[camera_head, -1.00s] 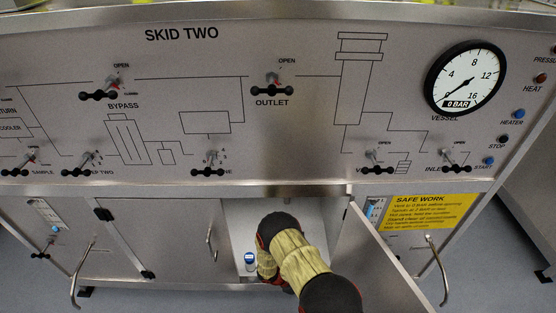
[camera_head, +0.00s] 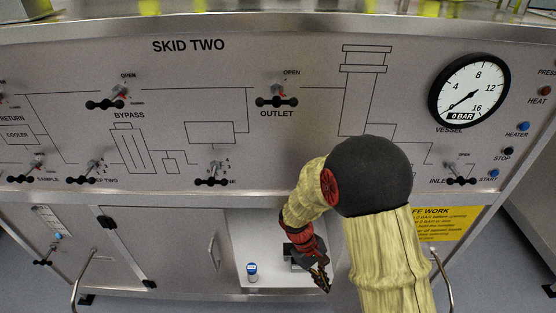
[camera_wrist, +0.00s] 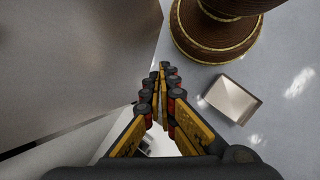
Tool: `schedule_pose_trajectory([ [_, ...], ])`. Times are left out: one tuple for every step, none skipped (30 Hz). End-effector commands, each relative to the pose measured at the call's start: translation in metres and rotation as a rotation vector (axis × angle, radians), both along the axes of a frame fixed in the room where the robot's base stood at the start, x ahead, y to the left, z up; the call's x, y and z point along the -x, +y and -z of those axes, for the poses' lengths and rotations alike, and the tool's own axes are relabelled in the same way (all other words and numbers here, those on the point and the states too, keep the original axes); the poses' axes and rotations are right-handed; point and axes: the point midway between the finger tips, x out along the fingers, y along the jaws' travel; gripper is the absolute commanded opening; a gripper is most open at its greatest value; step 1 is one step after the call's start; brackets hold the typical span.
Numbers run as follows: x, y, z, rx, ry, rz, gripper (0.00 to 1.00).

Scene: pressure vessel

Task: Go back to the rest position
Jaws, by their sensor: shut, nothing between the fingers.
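My gripper (camera_head: 321,279) hangs in front of the open cabinet compartment (camera_head: 262,228) below the panel, fingers pointing down. In the wrist view my gripper (camera_wrist: 163,72) has its fingertips together with nothing between them. My arm bends across the right half of the head view and hides part of the panel and the cabinet's right side. A small blue-capped vial (camera_head: 252,272) stands upright on the compartment floor, left of my gripper and apart from it.
The SKID TWO panel (camera_head: 215,75) carries several black-handled valves, such as the outlet valve (camera_head: 277,96). The gauge (camera_head: 468,91) reads about 0 bar. A closed door (camera_head: 165,240) is left of the opening. Grey floor (camera_wrist: 290,115) shows in the wrist view.

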Motion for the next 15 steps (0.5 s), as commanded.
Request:
schedule_pose_trajectory([
  [0.004,-0.001,-0.021,-0.02,-0.031,0.037,0.0],
  [0.007,-0.001,-0.031,-0.03,-0.045,0.06,0.0],
  [0.011,-0.001,-0.044,-0.045,-0.066,0.088,0.0],
  [0.015,-0.002,-0.054,-0.057,-0.081,0.109,0.0],
  [0.018,-0.002,-0.063,-0.068,-0.096,0.128,0.0],
  [0.023,-0.002,-0.075,-0.083,-0.116,0.154,0.0],
  [0.027,-0.003,-0.084,-0.094,-0.131,0.174,0.0],
  [0.03,-0.003,-0.093,-0.107,-0.148,0.193,0.0],
  [0.035,-0.004,-0.105,-0.122,-0.169,0.217,0.0],
  [0.039,-0.004,-0.113,-0.135,-0.184,0.235,0.0],
  [0.043,-0.005,-0.121,-0.146,-0.2,0.252,0.0],
  [0.048,-0.006,-0.131,-0.162,-0.221,0.276,0.0],
  [0.052,-0.006,-0.14,-0.174,-0.238,0.291,0.0],
  [0.056,-0.007,-0.147,-0.186,-0.255,0.307,0.0],
  [0.061,-0.007,-0.157,-0.203,-0.278,0.328,0.0],
])
